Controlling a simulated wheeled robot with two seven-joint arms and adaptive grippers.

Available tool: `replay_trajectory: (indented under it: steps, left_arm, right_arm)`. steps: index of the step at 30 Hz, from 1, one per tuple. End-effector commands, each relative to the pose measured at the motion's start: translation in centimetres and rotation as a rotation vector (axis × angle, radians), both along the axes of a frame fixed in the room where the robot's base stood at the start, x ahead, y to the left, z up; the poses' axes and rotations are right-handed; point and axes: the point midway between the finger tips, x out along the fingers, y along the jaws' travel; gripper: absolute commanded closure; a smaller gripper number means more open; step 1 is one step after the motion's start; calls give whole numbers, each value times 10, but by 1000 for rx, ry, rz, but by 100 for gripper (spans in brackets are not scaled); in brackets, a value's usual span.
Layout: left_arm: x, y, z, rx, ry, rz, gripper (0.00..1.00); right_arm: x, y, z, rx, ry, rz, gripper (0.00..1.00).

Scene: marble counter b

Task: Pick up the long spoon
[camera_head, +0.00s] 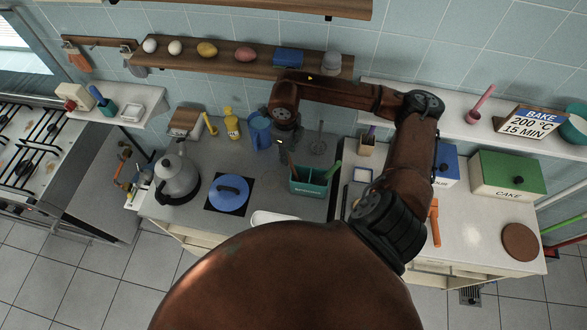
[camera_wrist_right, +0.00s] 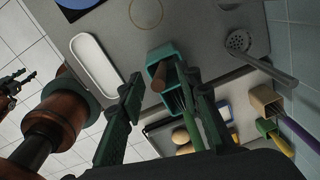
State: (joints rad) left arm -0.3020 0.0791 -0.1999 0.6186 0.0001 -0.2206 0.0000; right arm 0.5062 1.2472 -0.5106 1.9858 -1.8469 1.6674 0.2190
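A teal utensil box (camera_head: 308,187) stands on the grey counter; it also shows in the right wrist view (camera_wrist_right: 158,54). A brown handle (camera_wrist_right: 162,78) and a green handle (camera_wrist_right: 215,125) rise from it. I cannot tell for sure which is the long spoon. My right gripper (camera_head: 284,143) is above the box's left side. In the right wrist view its fingers (camera_wrist_right: 164,76) are apart, with the brown handle's end seen between them; contact is not visible. A small dark claw shape (camera_wrist_right: 15,86), probably my left gripper, is at that view's left edge.
A slotted utensil (camera_head: 319,143) stands behind the box. A blue pitcher (camera_head: 260,131), yellow bottle (camera_head: 231,124), kettle (camera_head: 178,178) and blue-lidded pot (camera_head: 229,194) are to the left. A small wooden holder (camera_head: 366,149) is on the right. A shelf (camera_head: 240,60) runs above.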

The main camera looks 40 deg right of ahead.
Motion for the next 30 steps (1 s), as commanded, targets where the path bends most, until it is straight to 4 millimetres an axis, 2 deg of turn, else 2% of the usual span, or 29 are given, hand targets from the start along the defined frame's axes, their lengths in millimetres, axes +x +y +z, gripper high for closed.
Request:
replay_trajectory:
  steps: [1, 6, 14, 27, 30]
  left_arm:
    - [1, 0, 8, 0, -2, 0, 60]
    - [4, 0, 11, 0, -6, 0, 60]
    - [3, 0, 11, 0, -6, 0, 60]
    - [3, 1, 11, 1, -4, -1, 60]
    - [3, 1, 11, 1, -4, -1, 60]
  right_arm:
    - [0, -1, -5, 3, 4, 0, 68]
    - [1, -1, -25, 2, 1, 2, 68]
    - [2, -1, -28, 0, -1, 3, 68]
    - [2, -1, -28, 0, -1, 3, 99]
    - [2, -1, -27, 0, -1, 3, 100]
